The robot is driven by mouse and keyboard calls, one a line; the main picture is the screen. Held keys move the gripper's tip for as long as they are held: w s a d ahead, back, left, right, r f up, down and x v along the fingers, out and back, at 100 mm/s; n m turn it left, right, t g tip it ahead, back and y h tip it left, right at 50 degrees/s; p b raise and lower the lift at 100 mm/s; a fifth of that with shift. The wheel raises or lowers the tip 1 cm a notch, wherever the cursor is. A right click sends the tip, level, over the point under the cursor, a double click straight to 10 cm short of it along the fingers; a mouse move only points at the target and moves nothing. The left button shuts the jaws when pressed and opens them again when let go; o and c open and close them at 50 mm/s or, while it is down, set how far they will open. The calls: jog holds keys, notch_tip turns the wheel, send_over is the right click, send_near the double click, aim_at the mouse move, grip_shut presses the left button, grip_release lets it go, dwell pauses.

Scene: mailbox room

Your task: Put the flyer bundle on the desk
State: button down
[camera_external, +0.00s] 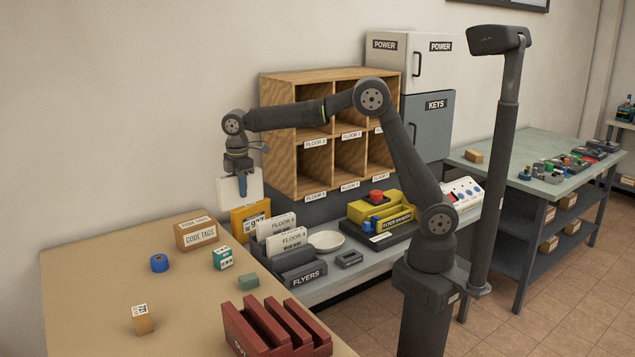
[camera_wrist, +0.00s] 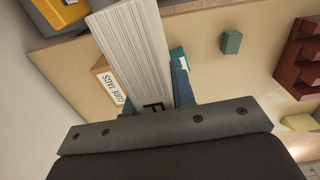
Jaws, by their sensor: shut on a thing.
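My gripper (camera_external: 242,184) is shut on the flyer bundle (camera_external: 227,190), a thick white stack of sheets. In the external view the bundle hangs upright in the air, in front of the wall at the left of the wooden pigeonholes. In the wrist view my gripper (camera_wrist: 155,98) has its blue fingers on either side of the bundle (camera_wrist: 128,42), whose sheet edges face the camera. The tan desk (camera_external: 100,285) lies at the lower left of the external view, and its top (camera_wrist: 235,85) also shows below the bundle in the wrist view.
The desk holds a CODE TAGS box (camera_external: 196,232), blue roll (camera_external: 159,263), teal box (camera_external: 222,258), green block (camera_external: 249,281), small carton (camera_external: 143,320) and red rack (camera_external: 262,335). Its left part is clear. A yellow holder (camera_external: 238,218) and FLYERS tray (camera_external: 305,277) stand beyond it.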

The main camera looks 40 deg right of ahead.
jog(key=d+r+m, duration=0.3)
jog(key=d+m, duration=0.7)
jog(key=shift+w+r+m, duration=0.15)
jog(key=shift+r+m, duration=0.05)
jog(key=shift+m, duration=0.2)
jog(key=a+f+n, duration=0.1)
jog(key=a+n, duration=0.3)
jog(key=a+f+n, duration=0.1)
jog(key=a+n, duration=0.3)
jog(key=a+f+n, duration=0.2)
jog(key=a+n, duration=0.2)
jog(key=shift+s+f+n, duration=0.1)
jog(key=shift+s+n, duration=0.2)
jog(key=shift+s, duration=0.05)
jog(key=s+a+f+n, duration=0.2)
jog(key=a+f+n, duration=0.1)
jog(key=a+n, duration=0.3)
jog(key=s+a+f+n, duration=0.2)
jog(key=a+f+n, duration=0.1)
jog(key=a+n, duration=0.3)
jog(key=shift+s+n, duration=0.15)
jog(key=shift+n, duration=0.65)
